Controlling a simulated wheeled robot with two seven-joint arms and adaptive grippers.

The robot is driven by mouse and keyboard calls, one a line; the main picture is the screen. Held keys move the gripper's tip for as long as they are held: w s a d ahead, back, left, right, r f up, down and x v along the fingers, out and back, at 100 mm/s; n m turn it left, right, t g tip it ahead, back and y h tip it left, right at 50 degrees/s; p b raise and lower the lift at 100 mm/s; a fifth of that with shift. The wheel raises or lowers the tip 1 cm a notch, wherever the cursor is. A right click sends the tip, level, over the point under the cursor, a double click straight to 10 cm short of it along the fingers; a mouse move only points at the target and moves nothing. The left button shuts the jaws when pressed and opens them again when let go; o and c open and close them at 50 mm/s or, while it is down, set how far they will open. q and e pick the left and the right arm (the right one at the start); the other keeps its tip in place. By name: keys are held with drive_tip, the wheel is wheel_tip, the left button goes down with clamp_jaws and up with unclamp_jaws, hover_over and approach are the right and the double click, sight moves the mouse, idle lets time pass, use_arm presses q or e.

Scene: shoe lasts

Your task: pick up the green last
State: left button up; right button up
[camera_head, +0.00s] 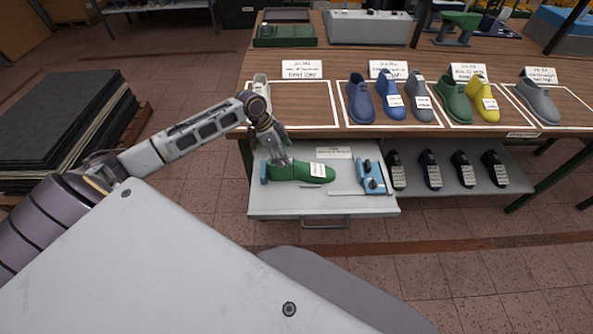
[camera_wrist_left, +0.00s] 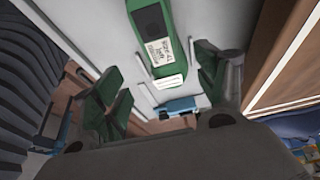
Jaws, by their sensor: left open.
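A green last (camera_head: 300,172) with a white label lies on its side or flat in the open grey drawer (camera_head: 270,207) under the table. My left gripper (camera_head: 281,157) is just above its left half, pointing down; I cannot tell whether they touch. In the left wrist view the green last (camera_wrist_left: 150,30) lies in front of the gap between the open fingers (camera_wrist_left: 155,80), with nothing gripped. Another green last (camera_head: 454,98) stands on the table beside a yellow last (camera_head: 482,98). My right gripper is not in view.
A blue tool (camera_head: 372,178) lies in the drawer to the right, also in the wrist view (camera_wrist_left: 181,105). A thin rod lies near it. Blue and grey lasts (camera_head: 361,100) stand on the table above.

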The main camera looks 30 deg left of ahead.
use_arm(q)
drive_tip(key=shift+x, duration=1.2)
drive_tip(key=shift+w+p+x, duration=0.15)
drive_tip(key=shift+x, duration=1.15)
drive_tip(key=shift+w+p+x, duration=0.15)
drive_tip(key=shift+x, duration=1.1)
drive_tip(key=shift+a, duration=0.15)
drive_tip(key=shift+r, duration=0.1)
clamp_jaws()
drive_tip(key=shift+r, duration=0.1)
drive_tip(key=shift+r, duration=4.9)
drive_tip(key=shift+w, duration=0.1)
